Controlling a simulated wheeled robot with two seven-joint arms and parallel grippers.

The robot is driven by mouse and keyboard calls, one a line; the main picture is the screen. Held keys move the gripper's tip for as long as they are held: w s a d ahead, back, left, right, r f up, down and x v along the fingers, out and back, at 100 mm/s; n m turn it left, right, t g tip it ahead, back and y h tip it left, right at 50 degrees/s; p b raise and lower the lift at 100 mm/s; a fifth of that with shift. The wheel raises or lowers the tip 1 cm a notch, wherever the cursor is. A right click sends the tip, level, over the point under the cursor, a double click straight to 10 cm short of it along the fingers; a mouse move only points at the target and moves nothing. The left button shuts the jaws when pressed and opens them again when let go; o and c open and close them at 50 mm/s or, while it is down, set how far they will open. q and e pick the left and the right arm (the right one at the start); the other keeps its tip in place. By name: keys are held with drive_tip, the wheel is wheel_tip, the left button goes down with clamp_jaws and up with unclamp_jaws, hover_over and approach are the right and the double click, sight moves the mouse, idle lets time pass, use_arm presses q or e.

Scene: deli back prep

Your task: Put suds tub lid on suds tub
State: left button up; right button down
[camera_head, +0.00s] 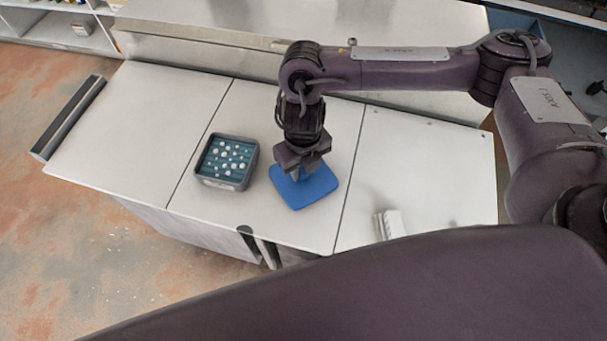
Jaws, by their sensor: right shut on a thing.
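The suds tub (226,162) is a small dark grey-teal square tub with white suds dots on teal inside. It stands open on the middle panel of the white counter. The suds tub lid (316,190) is a flat blue square to the right of the tub. My right gripper (302,172) points down over the lid and is shut on it, with the wrist hiding the lid's far part. I cannot tell whether the lid touches the counter. The lid is apart from the tub. My left gripper does not show.
A small white block-like object (391,224) lies on the right panel of the counter (440,160). A long dark grey bar (68,118) runs along the counter's left end. The left panel is clear, and a raised ledge runs along the back.

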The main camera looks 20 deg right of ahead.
drive_tip(key=shift+r, duration=0.3)
drive_tip(key=shift+r+p, duration=1.45)
drive_tip(key=shift+r, duration=0.25)
